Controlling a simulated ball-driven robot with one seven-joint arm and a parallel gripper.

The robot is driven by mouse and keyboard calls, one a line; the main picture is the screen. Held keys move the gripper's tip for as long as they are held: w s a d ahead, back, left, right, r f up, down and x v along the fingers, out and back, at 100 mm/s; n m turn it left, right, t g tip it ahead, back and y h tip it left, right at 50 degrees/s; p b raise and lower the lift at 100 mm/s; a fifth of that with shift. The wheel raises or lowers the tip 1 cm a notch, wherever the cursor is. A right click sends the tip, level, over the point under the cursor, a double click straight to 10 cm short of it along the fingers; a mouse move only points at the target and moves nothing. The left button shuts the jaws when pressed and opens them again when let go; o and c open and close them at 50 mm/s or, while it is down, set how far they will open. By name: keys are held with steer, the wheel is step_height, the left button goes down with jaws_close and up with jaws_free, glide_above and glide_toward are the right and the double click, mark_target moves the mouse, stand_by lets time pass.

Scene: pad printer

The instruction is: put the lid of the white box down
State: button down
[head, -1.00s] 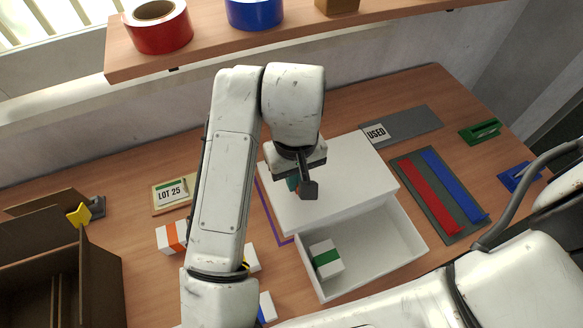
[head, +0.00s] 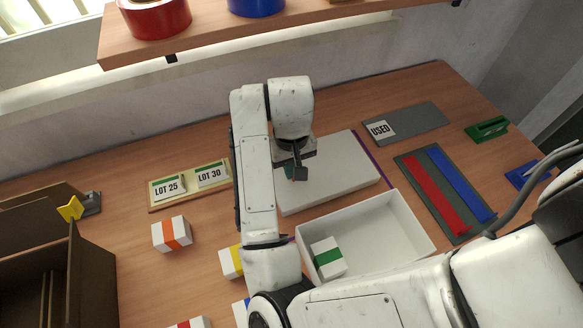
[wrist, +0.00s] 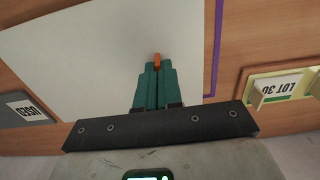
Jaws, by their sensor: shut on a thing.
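The white lid (head: 335,175) is a flat white plate behind the open white box (head: 408,240). My gripper (head: 292,176) is above the lid. In the wrist view, the teal fingers of my gripper (wrist: 156,80) are shut on the lid's small orange knob (wrist: 157,60). The lid (wrist: 80,60) looks level and covers most of a purple outline (head: 372,158) on the table, which shows along one side. I cannot tell whether the lid touches the table. A white carton with a green band (head: 327,257) lies in the box.
An orange-banded carton (head: 172,234) and a yellow-banded one (head: 231,262) stand left of my arm. The lot card holder (head: 190,184) is left of the lid. A grey USED mat (head: 415,122) and a mat with red and blue strips (head: 445,200) lie right. A shelf (head: 290,28) overhangs behind.

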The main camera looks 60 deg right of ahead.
steer(key=c, duration=1.8)
jaws_free()
steer(key=shift+f, duration=0.15)
steer(key=o, duration=0.5)
step_height(320, 180, up, 12)
steer(key=p, duration=0.4)
steer(key=shift+r, duration=0.25)
